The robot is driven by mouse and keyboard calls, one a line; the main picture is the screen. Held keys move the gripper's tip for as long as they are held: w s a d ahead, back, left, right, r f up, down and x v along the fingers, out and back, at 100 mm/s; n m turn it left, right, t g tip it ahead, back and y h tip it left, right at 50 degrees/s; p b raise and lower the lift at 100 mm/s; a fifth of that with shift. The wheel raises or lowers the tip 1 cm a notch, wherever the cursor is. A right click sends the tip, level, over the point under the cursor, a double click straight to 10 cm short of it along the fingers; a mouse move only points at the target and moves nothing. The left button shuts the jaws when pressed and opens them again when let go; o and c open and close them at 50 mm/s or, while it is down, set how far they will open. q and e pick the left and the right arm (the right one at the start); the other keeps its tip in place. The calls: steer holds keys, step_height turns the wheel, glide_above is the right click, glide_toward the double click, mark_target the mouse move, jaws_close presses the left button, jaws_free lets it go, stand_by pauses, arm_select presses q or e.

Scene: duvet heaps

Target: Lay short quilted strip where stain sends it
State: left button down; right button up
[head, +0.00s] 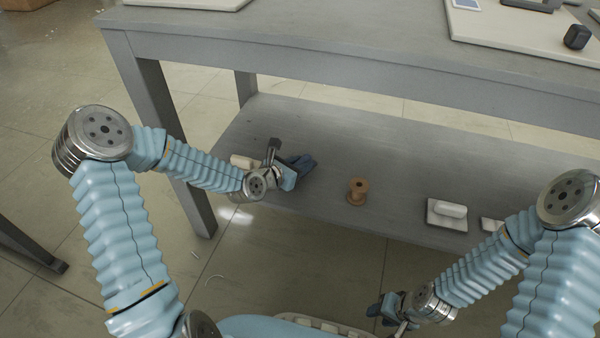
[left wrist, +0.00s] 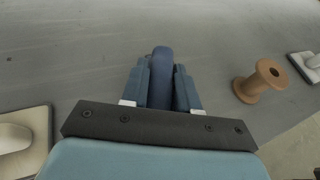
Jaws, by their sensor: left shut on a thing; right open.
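A dark blue padded piece, which looks like the short quilted strip (left wrist: 161,62), stands between my left gripper's fingers in the left wrist view. My left gripper (left wrist: 160,85) is shut on it. In the head view the left gripper (head: 299,167) is over the lower shelf (head: 320,137), left of the wooden spool, and the strip is hard to tell from the blue fingers. My right gripper (head: 384,307) is open and low in front of the shelf, with nothing seen in it. I cannot make out a stain.
A wooden spool (head: 357,191) stands on the shelf. A pale block (head: 242,161) lies left of my left gripper. A white piece on a grey plate (head: 433,217) lies to the right. The tabletop (head: 300,40) overhangs the shelf, with a leg (head: 185,180) at left.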

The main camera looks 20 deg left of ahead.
arm_select(q)
step_height(320, 180, down, 3)
steer(key=shift+d+r, duration=0.1)
steer(key=shift+r, duration=0.05)
steer(key=c, duration=1.3)
jaws_free()
steer(key=shift+b, duration=0.3)
steer(key=o, duration=0.5)
steer(key=shift+c, duration=0.2)
